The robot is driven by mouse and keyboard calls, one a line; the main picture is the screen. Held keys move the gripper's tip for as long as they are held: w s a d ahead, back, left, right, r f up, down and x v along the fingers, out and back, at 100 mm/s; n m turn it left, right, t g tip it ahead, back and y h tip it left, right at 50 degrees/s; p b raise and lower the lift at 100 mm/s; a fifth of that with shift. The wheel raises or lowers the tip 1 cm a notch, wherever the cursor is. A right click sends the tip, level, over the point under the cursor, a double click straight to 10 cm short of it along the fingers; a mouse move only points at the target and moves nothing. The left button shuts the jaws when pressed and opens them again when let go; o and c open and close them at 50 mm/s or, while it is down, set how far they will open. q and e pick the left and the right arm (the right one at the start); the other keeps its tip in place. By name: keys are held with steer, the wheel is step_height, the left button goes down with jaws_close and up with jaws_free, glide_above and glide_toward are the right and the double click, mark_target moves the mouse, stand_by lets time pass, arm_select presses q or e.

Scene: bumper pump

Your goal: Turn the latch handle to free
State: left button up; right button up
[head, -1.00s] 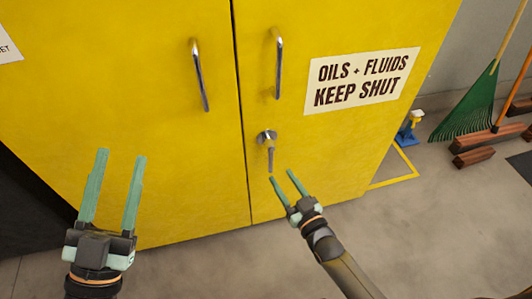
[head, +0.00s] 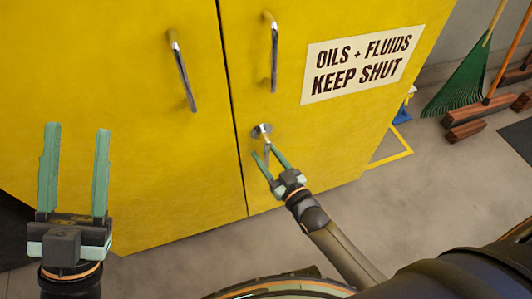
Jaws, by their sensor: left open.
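The latch handle (head: 266,145) is a small metal lever on a round plate on the right door of the yellow cabinet (head: 330,140). It hangs down, close to vertical. My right gripper (head: 264,151) is at the handle with its green fingers apart. The lower part of the lever appears between the fingers, partly hidden; I cannot tell whether they touch it. My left gripper (head: 77,130) is open and empty, low at the left, apart from the cabinet handles.
Two long chrome pull handles, left (head: 182,72) and right (head: 271,52), stand out above the latch. A sign (head: 360,63) is on the right door. The floor (head: 440,190) between is clear.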

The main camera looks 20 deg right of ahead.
jaws_close()
stand_by(1.2)
